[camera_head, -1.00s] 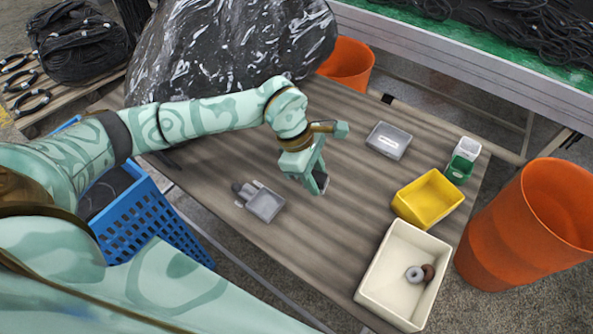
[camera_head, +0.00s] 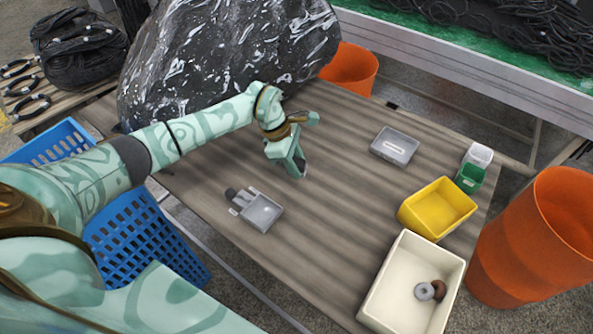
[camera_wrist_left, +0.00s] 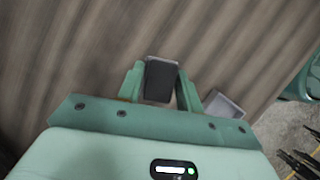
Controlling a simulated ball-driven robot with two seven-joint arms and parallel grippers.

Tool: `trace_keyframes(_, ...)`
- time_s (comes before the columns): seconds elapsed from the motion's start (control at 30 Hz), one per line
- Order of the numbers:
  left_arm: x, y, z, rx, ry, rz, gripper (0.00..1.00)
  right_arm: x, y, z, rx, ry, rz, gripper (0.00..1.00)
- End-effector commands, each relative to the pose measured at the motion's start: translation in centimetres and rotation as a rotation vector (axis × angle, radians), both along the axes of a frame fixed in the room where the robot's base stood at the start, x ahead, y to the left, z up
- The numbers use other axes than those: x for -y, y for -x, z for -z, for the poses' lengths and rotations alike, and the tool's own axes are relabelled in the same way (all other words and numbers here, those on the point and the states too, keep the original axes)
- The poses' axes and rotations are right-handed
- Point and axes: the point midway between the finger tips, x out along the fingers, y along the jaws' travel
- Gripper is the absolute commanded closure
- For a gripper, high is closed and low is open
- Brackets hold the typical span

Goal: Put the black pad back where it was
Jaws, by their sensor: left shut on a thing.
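My left gripper (camera_head: 298,165) is over the middle of the wooden table, pointing down. In the left wrist view the black pad (camera_wrist_left: 160,82), a dark block with a lighter grey edge, sits between the fingers of my left gripper (camera_wrist_left: 160,88), which is shut on it. In the head view the pad is mostly hidden by the gripper. I cannot tell whether it touches the table. My right gripper is not in view.
A small grey tray (camera_head: 262,213) lies left of the gripper, with grey pieces beside it. A grey box (camera_head: 394,146), yellow bin (camera_head: 437,208), green cup (camera_head: 470,177) and cream bin (camera_head: 387,290) stand to the right. The black wrapped bulk (camera_head: 225,55) is behind.

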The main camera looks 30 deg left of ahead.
Motion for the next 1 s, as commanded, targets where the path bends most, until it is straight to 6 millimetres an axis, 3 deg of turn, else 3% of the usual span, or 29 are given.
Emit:
trace_keyframes(0.23,-0.3,-0.2,3.5,-0.004,0.002,-0.001,0.86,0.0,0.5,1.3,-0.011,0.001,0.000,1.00)
trace_keyframes(0.6,-0.4,-0.3,3.9,0.000,-0.001,0.000,0.86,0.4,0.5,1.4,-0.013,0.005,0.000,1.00)
trace_keyframes(0.63,-0.4,-0.3,3.9,0.000,-0.001,0.000,0.62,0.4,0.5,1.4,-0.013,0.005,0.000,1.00)
trace_keyframes(0.7,-0.4,-0.3,3.8,0.001,-0.001,0.000,0.43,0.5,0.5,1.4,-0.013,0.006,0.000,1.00)
trace_keyframes(1.0,-0.3,-0.3,3.6,0.000,0.000,0.000,0.43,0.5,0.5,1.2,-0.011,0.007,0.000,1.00)
